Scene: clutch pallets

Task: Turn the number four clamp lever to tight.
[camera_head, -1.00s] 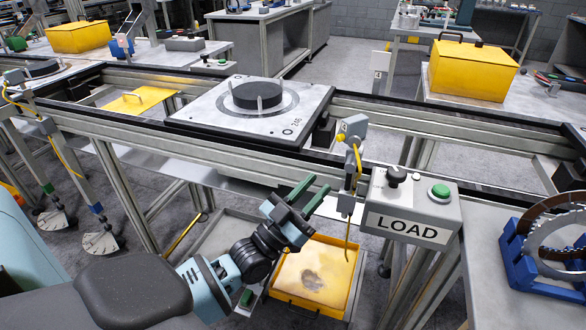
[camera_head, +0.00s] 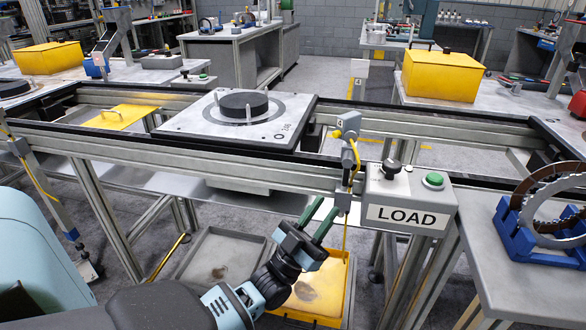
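A small grey unit (camera_head: 348,124) with a "4" tag and an orange knob (camera_head: 337,134) sits on the front rail of the conveyor frame. A thin upright grey part with a yellow cable (camera_head: 356,157) hangs below it, down to a small pale block (camera_head: 343,199). I cannot tell which part is the lever or how it is set. My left gripper (camera_head: 327,207) has green fingers spread apart, pointing up beside the pale block. Nothing shows between them; contact with the block is unclear. My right gripper is not in view.
A LOAD box (camera_head: 408,217) with a black knob and green button is just right of the fingers. A pallet (camera_head: 190,124) with a black disc lies behind the rail. Below are a yellow tray (camera_head: 347,290) and a grey tray (camera_head: 205,238). A blue ring rack (camera_head: 535,262) stands at right.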

